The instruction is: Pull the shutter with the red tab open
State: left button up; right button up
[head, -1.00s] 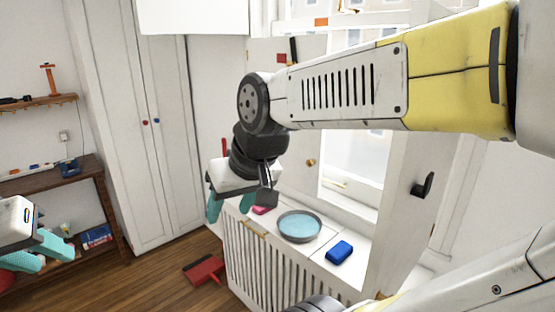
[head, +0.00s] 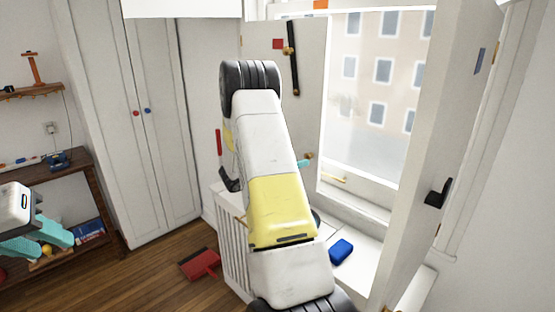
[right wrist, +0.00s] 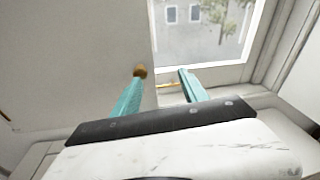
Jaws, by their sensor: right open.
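The shutter with the red tab is a pale panel (head: 308,100) left of the window in the head view. Its red tab (head: 278,43) is near the top, beside a black bar (head: 294,70). A brass knob (right wrist: 140,71) sits near the panel's free edge. My right gripper (right wrist: 162,76) is open at that edge. The knob is just beyond its left fingertip; the right fingertip is over the window side. I cannot tell whether they touch. My right arm hides the lower shutter in the head view. My left gripper (head: 38,240) is open and empty at the left.
Another shutter (head: 425,150) with a blue tab (head: 479,62) and black handle (head: 438,193) stands right of the window. A blue block (head: 341,251) lies on the sill. A red dustpan (head: 201,264) lies on the floor. A white cabinet (head: 150,170) and brown shelf (head: 95,180) are left.

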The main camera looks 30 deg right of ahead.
aim_at(306, 157)
jog(key=w+d+f+n, duration=0.1)
jog(key=w+d, duration=0.1)
jog(key=w+d+f+n+t, duration=0.1)
jog(key=w+d, duration=0.1)
jog(key=d, duration=0.1)
jog(key=w+d+f+n+t, duration=0.1)
jog(key=d, duration=0.1)
jog(key=shift+w+d+h, duration=0.2)
jog(key=shift+w+h, duration=0.2)
grip_shut()
dwell(1.2)
